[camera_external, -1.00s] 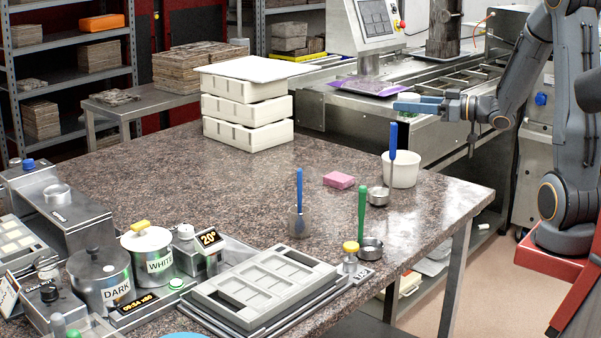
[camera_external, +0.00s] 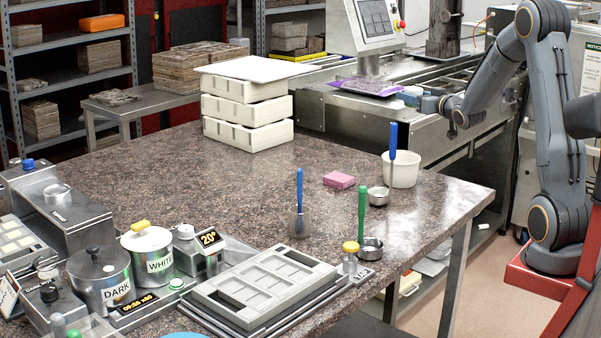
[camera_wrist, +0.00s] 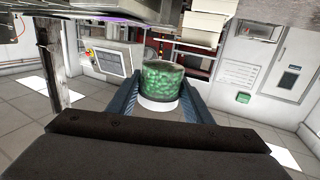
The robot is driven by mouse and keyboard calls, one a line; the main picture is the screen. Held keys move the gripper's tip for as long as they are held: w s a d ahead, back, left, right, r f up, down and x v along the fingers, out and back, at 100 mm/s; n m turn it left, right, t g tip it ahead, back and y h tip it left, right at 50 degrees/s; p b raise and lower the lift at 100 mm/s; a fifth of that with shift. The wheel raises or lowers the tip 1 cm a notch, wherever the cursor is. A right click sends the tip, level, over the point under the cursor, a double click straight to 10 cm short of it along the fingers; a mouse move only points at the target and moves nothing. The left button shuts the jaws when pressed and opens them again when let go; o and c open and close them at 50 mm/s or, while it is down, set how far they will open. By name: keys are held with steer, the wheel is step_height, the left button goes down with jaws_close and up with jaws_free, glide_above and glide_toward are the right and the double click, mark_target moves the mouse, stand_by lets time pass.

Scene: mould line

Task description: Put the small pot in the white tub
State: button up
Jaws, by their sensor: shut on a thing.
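My gripper (camera_external: 408,99) is shut on a small round pot of green pieces with a white end (camera_wrist: 162,80). The pot sits between the two jaws in the wrist view; in the outside view it is small and mostly hidden by the jaws. My gripper is raised above and behind the white tub (camera_external: 404,172), apart from it, near the conveyor machine. The tub stands at the table's far right side. A blue-handled tool (camera_external: 393,141) overlaps the tub; I cannot tell whether it stands inside it.
A small metal cup (camera_external: 377,197) stands just left of the tub, with a pink block (camera_external: 339,180) nearby. A green-handled tool (camera_external: 362,210) stands at another metal cup (camera_external: 370,249). White stacked trays (camera_external: 248,137) stand at the back.

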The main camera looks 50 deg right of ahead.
step_height(320, 180, down, 7)
steer(key=shift+f, duration=0.2)
steer(key=p, duration=0.2)
glide_above(401, 170)
steer(key=d, duration=0.5)
step_height(401, 170, down, 10)
steer(key=r, duration=0.1)
steer(key=shift+f, duration=0.3)
steer(key=shift+f, duration=0.15)
steer(key=shift+f+b, duration=0.25)
steer(key=shift+b, duration=0.05)
steer(key=o, duration=1.1)
